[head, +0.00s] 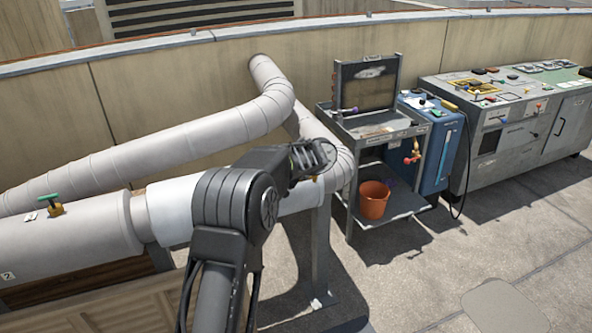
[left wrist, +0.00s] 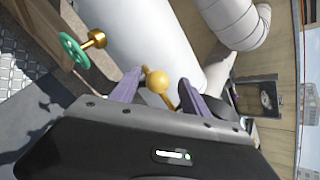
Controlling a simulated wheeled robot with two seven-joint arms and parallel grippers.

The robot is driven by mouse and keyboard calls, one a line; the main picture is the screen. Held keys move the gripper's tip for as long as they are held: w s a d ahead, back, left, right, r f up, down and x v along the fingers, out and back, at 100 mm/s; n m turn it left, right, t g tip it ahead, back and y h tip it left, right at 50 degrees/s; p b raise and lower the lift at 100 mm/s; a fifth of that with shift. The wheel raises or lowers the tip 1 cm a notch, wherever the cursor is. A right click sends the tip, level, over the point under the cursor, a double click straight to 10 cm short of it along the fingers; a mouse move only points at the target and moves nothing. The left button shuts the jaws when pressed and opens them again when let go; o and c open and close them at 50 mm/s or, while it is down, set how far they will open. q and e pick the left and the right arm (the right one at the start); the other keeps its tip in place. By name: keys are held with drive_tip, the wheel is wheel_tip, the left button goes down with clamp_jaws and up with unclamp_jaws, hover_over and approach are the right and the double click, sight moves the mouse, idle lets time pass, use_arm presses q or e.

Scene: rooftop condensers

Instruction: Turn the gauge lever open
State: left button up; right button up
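A brass ball-ended lever (left wrist: 157,80) shows in the left wrist view, in front of a white pipe (left wrist: 150,40). Its thin stem runs down behind the gripper body. My left gripper (left wrist: 156,88) has its two purple fingers apart, one on each side of the ball; I see gaps, and cannot tell whether either touches the stem. In the head view my left gripper (head: 312,158) is at the pipe bend, seen mostly from behind, and it hides the lever. My right gripper is in neither view.
A green-handled brass valve (head: 52,205) sits on the grey pipe (head: 70,235). A green handwheel (left wrist: 73,50) shows in the left wrist view. A metal cart (head: 375,128) with an orange bucket (head: 374,199), a blue case (head: 440,150) and a control console (head: 510,130) stand right.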

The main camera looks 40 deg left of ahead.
use_arm(q)
drive_tip(key=shift+s+d, duration=0.1)
drive_tip(key=shift+d, duration=0.05)
drive_tip(key=b+v, duration=0.1)
drive_tip(key=v, duration=0.6)
drive_tip(key=shift+d+r, duration=0.25)
drive_tip(key=shift+r, duration=0.05)
